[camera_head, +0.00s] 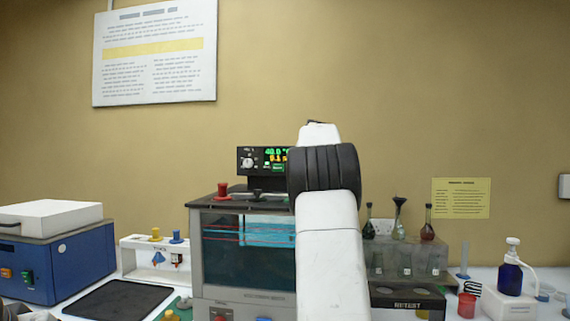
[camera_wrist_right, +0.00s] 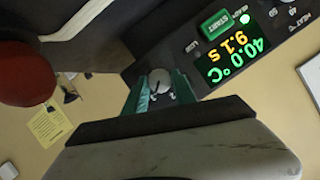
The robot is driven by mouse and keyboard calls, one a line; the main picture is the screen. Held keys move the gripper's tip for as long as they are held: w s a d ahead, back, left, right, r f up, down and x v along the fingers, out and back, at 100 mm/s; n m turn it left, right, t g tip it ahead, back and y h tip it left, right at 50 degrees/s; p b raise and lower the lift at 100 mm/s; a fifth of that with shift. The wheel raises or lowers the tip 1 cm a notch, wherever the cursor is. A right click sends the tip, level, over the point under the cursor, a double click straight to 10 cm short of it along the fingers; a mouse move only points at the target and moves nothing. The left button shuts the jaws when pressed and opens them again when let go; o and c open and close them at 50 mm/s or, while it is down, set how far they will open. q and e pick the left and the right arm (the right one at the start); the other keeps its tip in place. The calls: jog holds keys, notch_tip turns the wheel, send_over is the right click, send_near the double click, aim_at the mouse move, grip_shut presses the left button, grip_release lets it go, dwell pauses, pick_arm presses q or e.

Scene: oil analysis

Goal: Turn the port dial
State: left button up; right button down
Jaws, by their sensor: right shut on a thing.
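The control panel (camera_head: 262,159) stands on top of the bath unit, with a lit green and yellow display. In the right wrist view the panel's lit display (camera_wrist_right: 233,55) appears rotated, reading 40.0 °C and 9.1 s. A small pale round dial (camera_wrist_right: 159,80) sits on the panel's other end; I take it for the port dial, though its label is not legible. My right gripper (camera_wrist_right: 160,92) has its green fingers shut on this dial. In the head view my right arm hides the dial and gripper. My left gripper is not in view.
The bath unit (camera_head: 222,254) has a red knob (camera_head: 223,190) on its lid. A blue machine (camera_head: 60,262) and a white box with dials (camera_head: 143,258) stand left. A glassware rack (camera_head: 380,258) and blue bottle (camera_head: 511,278) stand right.

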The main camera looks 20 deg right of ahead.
jog(key=shift+f+m, duration=0.2)
jog(key=shift+m, duration=0.1)
jog(key=shift+y, duration=0.3)
jog(key=c, duration=1)
grip_release()
jog(key=shift+c, duration=0.2)
jog(key=shift+r, duration=0.15)
jog(key=v, duration=0.7)
jog(key=shift+s+a, duration=0.15)
jog(key=shift+s, duration=0.2)
